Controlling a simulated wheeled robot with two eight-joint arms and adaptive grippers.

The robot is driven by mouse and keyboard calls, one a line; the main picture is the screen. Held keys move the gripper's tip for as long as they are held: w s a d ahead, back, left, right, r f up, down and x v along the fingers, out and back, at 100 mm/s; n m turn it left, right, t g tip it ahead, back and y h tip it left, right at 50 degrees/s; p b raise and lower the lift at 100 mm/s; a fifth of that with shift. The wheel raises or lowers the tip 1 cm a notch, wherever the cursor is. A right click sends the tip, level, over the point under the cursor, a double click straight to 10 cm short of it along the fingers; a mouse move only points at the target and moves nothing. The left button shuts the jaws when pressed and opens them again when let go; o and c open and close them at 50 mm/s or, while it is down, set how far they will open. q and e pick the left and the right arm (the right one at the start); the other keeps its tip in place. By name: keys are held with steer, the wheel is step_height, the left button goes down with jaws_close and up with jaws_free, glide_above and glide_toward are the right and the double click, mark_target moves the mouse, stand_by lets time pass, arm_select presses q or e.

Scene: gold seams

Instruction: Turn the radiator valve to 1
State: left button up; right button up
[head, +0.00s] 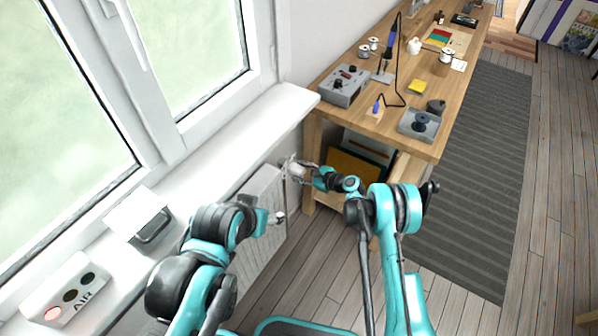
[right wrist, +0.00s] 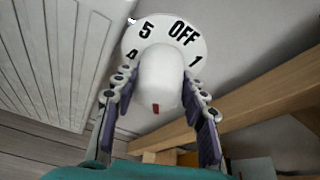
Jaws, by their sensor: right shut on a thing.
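The radiator valve is a white knob (right wrist: 161,78) on a round white dial (right wrist: 190,27) at the end of the white radiator (head: 262,193). The dial shows OFF, 1, 5 and 4; its lower part is hidden behind the knob. A red mark (right wrist: 156,108) on the knob faces the bottom of the right wrist picture, away from OFF. My right gripper (right wrist: 160,100) has one finger on each side of the knob and is shut on it.
A wooden workbench (head: 440,105) with tools, spools and a grey box (head: 344,86) stands just right of the valve. A white window sill (head: 262,122) runs above the radiator, holding an air monitor (head: 68,292). A grey striped rug (head: 490,150) covers the floor at right.

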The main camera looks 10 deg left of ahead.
mark_target(299, 168)
steer(key=n+t, duration=0.3)
steer(key=n, duration=0.1)
stand_by(0.5)
steer(key=shift+n, duration=0.4)
steer(key=o, duration=1.2)
steer(key=shift+c, duration=0.2)
steer(key=shift+r, duration=0.1)
steer(key=shift+h, duration=0.3)
step_height(299, 168, up, 9)
steer(key=shift+d+r, duration=0.1)
steer(key=shift+d, duration=0.05)
steer(key=shift+r, duration=0.3)
